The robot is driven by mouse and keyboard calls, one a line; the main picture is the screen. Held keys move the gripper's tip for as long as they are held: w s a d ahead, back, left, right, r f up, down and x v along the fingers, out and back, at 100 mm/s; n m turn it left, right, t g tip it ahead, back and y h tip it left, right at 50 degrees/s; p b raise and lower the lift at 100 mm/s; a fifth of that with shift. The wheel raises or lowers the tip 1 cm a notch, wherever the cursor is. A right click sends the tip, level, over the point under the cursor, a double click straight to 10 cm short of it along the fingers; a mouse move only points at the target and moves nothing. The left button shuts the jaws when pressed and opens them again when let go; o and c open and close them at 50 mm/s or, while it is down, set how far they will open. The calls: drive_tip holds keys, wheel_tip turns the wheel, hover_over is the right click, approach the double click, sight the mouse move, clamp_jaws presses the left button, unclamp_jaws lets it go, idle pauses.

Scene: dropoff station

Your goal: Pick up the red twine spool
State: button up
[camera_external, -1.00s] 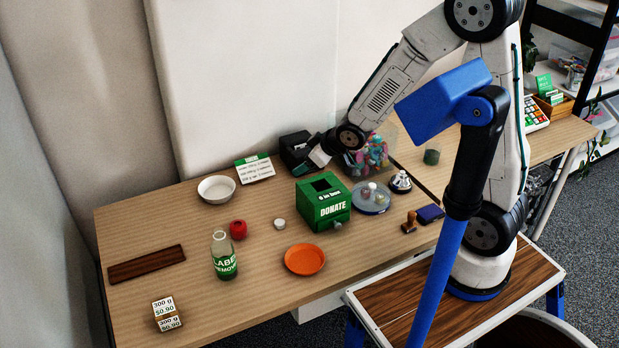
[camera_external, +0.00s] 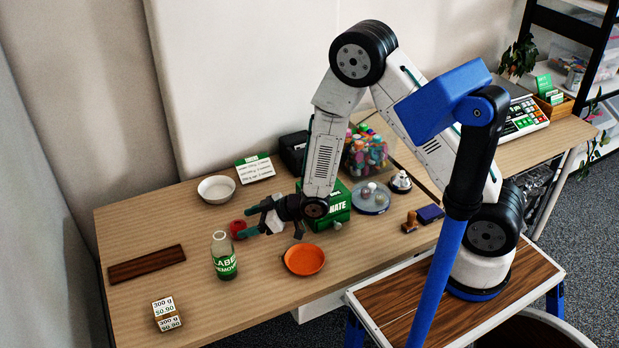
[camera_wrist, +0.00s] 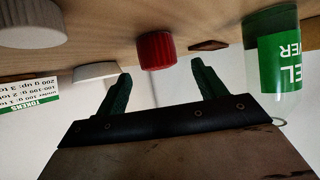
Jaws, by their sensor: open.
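The red twine spool (camera_external: 237,229) stands on the wooden table, left of the green donation box. In the wrist view the red spool (camera_wrist: 156,50) shows upside down, ahead of and between my two green fingertips. My gripper (camera_external: 248,225) is open and close beside the spool on its right. In the wrist view my gripper (camera_wrist: 160,84) has its fingers apart with nothing between them.
A label-remover bottle (camera_external: 224,256) stands just in front of the spool. An orange dish (camera_external: 304,259) lies to the right, and a white bowl (camera_external: 216,189) is behind. The green donation box (camera_external: 338,205) is partly hidden by my arm. The table's left part is mostly clear.

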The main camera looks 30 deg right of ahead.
drive_tip(key=shift+x, duration=1.4)
drive_tip(key=c, duration=1.1)
drive_tip(key=shift+o, duration=0.2)
